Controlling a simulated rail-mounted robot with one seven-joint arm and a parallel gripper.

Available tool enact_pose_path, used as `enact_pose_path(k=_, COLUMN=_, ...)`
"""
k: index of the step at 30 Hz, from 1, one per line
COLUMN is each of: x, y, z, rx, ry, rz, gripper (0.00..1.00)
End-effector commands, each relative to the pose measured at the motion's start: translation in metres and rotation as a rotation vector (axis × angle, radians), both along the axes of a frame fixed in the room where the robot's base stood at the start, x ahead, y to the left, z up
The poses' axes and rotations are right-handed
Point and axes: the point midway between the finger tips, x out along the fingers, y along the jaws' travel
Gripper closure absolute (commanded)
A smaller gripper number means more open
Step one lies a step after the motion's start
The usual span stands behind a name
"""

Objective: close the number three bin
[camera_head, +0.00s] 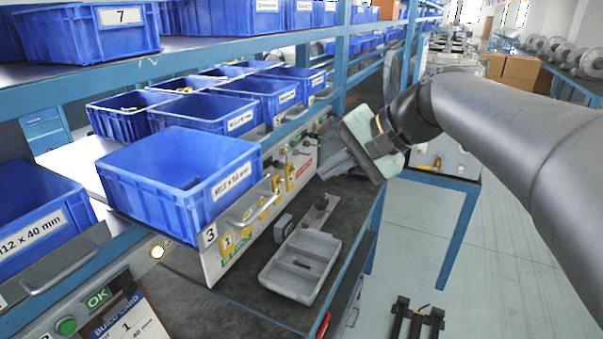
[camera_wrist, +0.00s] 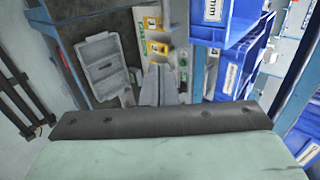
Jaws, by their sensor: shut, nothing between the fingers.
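The number three bin is a blue bin (camera_head: 185,175) with an "M12 x 50 mm" label. It sits on a pulled-out drawer whose pale front panel (camera_head: 215,262) bears a "3" plate and a metal bar handle (camera_head: 255,205). The drawer juts out over the dark bench top. My gripper (camera_head: 336,166) is in the air to the right of the drawer front, apart from the handle. Its grey fingers are together and empty; they also show in the wrist view (camera_wrist: 158,88). I cannot tell whether the fingers touch anything behind them.
A grey divided tray (camera_head: 300,265) lies on the bench, right of the drawer front; the wrist view shows it too (camera_wrist: 101,65). A build card (camera_head: 132,318) stands at lower left. Several other blue bins (camera_head: 250,97) fill the rack behind. The aisle floor at right is mostly clear.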

Motion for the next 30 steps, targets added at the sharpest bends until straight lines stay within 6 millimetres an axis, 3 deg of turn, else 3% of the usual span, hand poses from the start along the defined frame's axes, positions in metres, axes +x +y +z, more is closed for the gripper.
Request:
enact_pose_path(k=15, x=0.028, y=0.068, z=-0.067, rx=-0.005, ry=0.004, rz=0.004, gripper=1.0)
enact_pose_path(k=21, x=0.04, y=0.092, z=-0.065, rx=-0.006, ry=0.002, rz=0.003, gripper=1.0)
enact_pose_path(k=30, x=0.044, y=0.1, z=-0.066, rx=-0.005, ry=0.001, rz=0.001, gripper=1.0)
